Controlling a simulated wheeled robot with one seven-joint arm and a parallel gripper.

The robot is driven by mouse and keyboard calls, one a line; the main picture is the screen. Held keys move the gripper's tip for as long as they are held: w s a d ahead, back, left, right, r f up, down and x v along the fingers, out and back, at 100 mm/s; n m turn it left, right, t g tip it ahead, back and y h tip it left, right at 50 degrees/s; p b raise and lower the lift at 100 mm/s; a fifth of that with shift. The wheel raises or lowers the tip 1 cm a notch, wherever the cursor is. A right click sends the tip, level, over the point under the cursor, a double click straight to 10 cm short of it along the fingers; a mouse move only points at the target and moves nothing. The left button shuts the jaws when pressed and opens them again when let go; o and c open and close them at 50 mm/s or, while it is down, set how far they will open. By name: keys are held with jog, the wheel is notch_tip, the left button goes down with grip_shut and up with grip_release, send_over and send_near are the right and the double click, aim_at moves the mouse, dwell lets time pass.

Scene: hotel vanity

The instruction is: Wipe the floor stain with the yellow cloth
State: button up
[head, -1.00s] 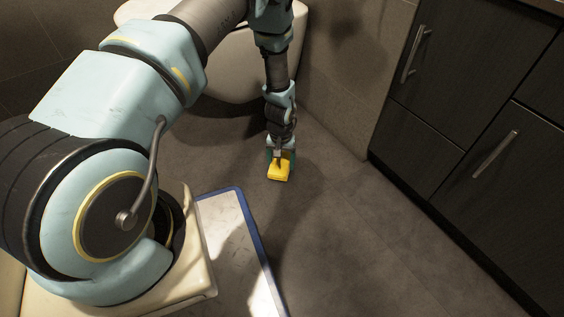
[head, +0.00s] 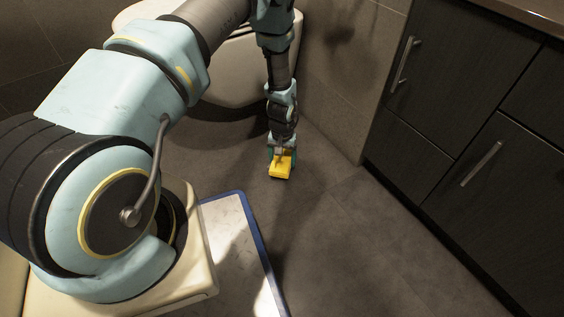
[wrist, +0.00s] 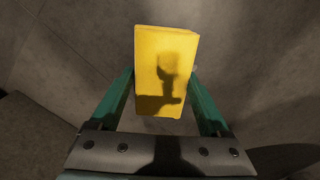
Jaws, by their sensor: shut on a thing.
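The yellow cloth (head: 281,167) is a folded, block-like piece low over the floor (head: 335,215) in front of the toilet. It also shows in the wrist view (wrist: 165,70), upright between the two green fingers. My gripper (head: 281,155) points down and is shut on the cloth; its fingers show on both sides of it in the wrist view (wrist: 163,90). I cannot tell whether the cloth touches the floor. I cannot make out a distinct stain in either view; the floor around the cloth looks plain grey with shadows.
The toilet (head: 225,85) stands behind my arm. Dark cabinets (head: 470,130) with metal handles line the right side. A pale mat with a blue border (head: 228,222) lies next to my base. The floor between mat and cabinets is clear.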

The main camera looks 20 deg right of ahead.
aim_at(282, 161)
jog(key=shift+r+p, duration=1.9)
jog(key=shift+r, duration=0.85)
jog(key=shift+a, duration=0.1)
